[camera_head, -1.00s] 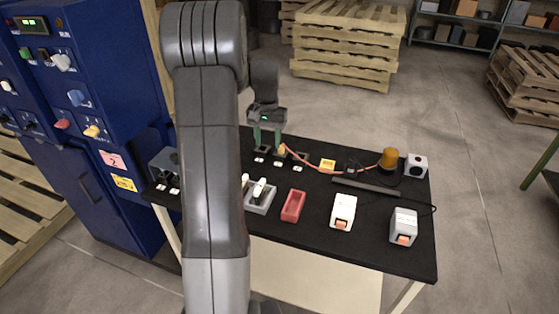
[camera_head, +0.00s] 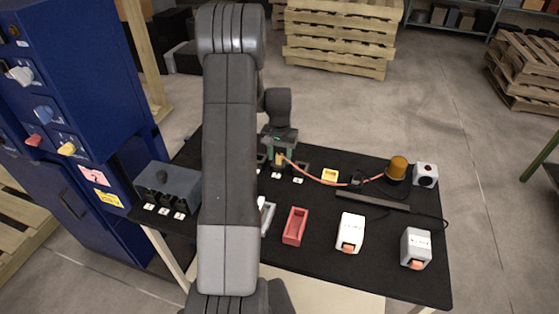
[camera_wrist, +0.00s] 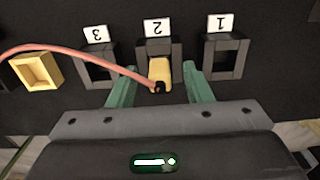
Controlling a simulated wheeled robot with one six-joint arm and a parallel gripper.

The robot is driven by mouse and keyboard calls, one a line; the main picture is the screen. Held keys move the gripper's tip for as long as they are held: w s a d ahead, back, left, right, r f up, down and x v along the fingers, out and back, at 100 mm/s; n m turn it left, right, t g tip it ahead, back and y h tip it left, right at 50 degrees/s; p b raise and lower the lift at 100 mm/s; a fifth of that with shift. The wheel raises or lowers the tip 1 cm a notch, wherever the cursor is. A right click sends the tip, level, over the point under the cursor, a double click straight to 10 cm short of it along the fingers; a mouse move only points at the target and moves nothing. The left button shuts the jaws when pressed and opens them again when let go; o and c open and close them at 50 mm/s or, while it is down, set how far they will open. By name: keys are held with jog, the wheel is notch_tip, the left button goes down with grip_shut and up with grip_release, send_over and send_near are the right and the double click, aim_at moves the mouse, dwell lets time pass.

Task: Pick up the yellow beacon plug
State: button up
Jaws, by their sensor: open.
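The yellow beacon plug (camera_wrist: 160,73) stands at the dark socket labelled 2 (camera_wrist: 158,47) in the wrist view, with an orange-red cable (camera_wrist: 85,52) running from it to the left. In the head view the plug (camera_head: 280,158) shows small at my gripper, and the cable leads right to the amber beacon (camera_head: 397,168). My gripper (camera_wrist: 158,82) is open, with one green finger on each side of the plug. Gaps show between the fingers and the plug. How deep the plug sits in the socket is hard to tell.
Sockets 1 (camera_wrist: 225,56) and 3 (camera_wrist: 98,66) flank the plug closely. An empty yellow holder (camera_wrist: 36,72) lies left in the wrist view. A red tray (camera_head: 294,227), two white boxes (camera_head: 350,231) and a grey box (camera_head: 168,188) stand on the black table.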

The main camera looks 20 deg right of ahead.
jog(key=c, duration=1)
